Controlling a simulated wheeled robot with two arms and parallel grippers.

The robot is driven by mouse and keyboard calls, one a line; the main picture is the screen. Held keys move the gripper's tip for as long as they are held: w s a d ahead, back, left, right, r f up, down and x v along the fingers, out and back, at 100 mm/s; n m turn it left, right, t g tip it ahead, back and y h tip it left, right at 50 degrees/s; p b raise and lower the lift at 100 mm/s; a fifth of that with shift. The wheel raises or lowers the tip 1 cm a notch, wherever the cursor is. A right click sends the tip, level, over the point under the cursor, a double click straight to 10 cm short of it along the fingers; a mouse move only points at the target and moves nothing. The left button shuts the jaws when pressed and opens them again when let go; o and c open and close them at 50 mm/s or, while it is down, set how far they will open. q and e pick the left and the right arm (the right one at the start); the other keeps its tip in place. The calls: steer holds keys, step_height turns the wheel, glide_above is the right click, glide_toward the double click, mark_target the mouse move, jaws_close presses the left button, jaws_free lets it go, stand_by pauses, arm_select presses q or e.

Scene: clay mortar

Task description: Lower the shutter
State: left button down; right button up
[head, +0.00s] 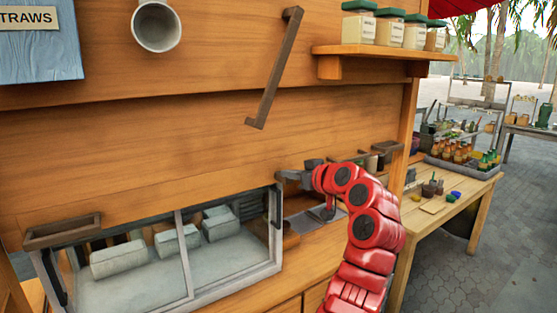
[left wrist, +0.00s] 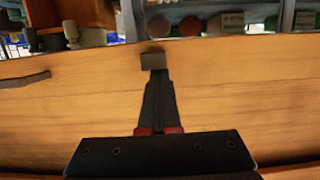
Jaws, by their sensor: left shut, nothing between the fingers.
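A wooden plank panel (head: 200,135) fills most of the head view; I cannot tell for sure that it is the shutter. A dark bar handle (head: 275,70) hangs slanted on it. My left gripper (head: 283,176) is shut and empty, below and slightly right of the handle's lower end and apart from it. It is near the upper right corner of a grey-framed window (head: 182,262). In the left wrist view the closed fingers (left wrist: 155,78) point at a small brown block (left wrist: 153,61) at the wood's edge; contact is unclear. My right gripper is not in view.
A shelf (head: 385,52) with several green-lidded jars juts out at upper right. A metal cup (head: 156,25) and a blue sign (head: 40,40) are at upper left. A wooden side table (head: 440,215) with bottles stands at right.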

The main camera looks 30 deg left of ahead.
arm_select(q)
step_height(320, 180, down, 39)
steer(key=b, duration=2)
steer(key=shift+w+b, duration=0.35)
steer(key=shift+w, duration=0.05)
